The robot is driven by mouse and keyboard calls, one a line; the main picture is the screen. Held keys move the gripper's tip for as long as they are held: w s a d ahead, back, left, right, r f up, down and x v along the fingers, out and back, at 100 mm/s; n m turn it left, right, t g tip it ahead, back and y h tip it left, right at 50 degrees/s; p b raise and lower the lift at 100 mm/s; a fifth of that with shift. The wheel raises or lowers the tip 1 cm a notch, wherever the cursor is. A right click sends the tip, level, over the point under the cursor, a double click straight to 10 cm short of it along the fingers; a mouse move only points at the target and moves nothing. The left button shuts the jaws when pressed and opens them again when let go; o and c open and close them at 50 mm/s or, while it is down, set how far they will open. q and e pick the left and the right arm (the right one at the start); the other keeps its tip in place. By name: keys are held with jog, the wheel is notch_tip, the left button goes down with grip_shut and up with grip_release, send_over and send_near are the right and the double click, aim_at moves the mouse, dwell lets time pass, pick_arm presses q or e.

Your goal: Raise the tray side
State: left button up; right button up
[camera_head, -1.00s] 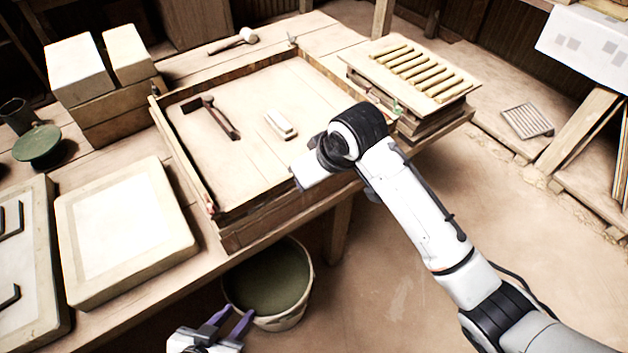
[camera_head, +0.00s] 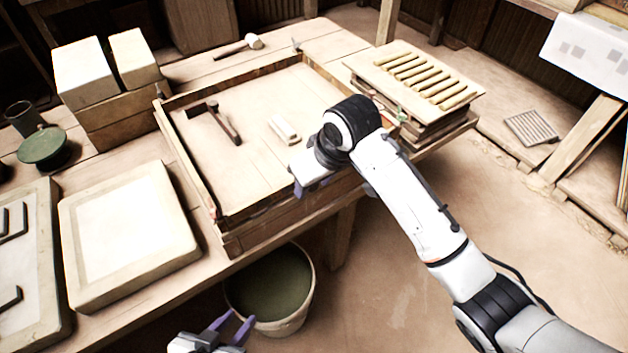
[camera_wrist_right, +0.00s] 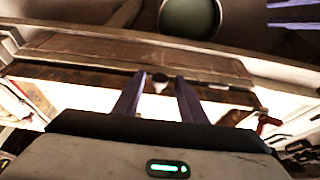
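The wooden tray (camera_head: 168,128) sits on the bench, with raised walls along its left, back and right. Its near side (camera_head: 262,215) runs along the bench's front edge and is partly hidden by my right arm. My right gripper (camera_head: 312,187) is over the right part of that near side. In the right wrist view its two purple fingers (camera_wrist_right: 156,92) are apart, with a small dark knob between them in the picture; contact cannot be told. The near side shows there as a brown board (camera_wrist_right: 130,48). My left gripper (camera_head: 230,325) is open and empty, low in front of the bench.
A dark hammer (camera_head: 228,126) and a white block (camera_head: 284,129) lie inside the tray. A bucket (camera_head: 305,300) stands below the front edge. A pale slab (camera_head: 125,225) lies left, and a slatted stack (camera_head: 430,80) stands right. A mallet (camera_head: 252,41) lies behind.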

jog(key=shift+r, duration=0.15)
jog(key=v, duration=1)
jog(key=s+d+f+m+t+y, duration=0.1)
jog(key=s+d+f+m, duration=0.1)
jog(key=f, duration=0.8)
jog(key=s+d+f+m+t+y, duration=0.1)
jog(key=s+d+f+m, duration=0.15)
jog(key=f, duration=0.75)
jog(key=s+d+f+t+h, duration=0.1)
jog(key=s+d+f, duration=0.3)
jog(key=s, duration=0.3)
jog(key=s+d+f+t+h, duration=0.1)
jog(key=s+d+f+t, duration=0.1)
jog(key=s+d+f, duration=0.3)
jog(key=s+d, duration=0.2)
jog(key=s, duration=0.1)
jog(key=shift+s+d+m, duration=0.15)
jog(key=shift+d+m, duration=0.05)
jog(key=shift+m, duration=0.15)
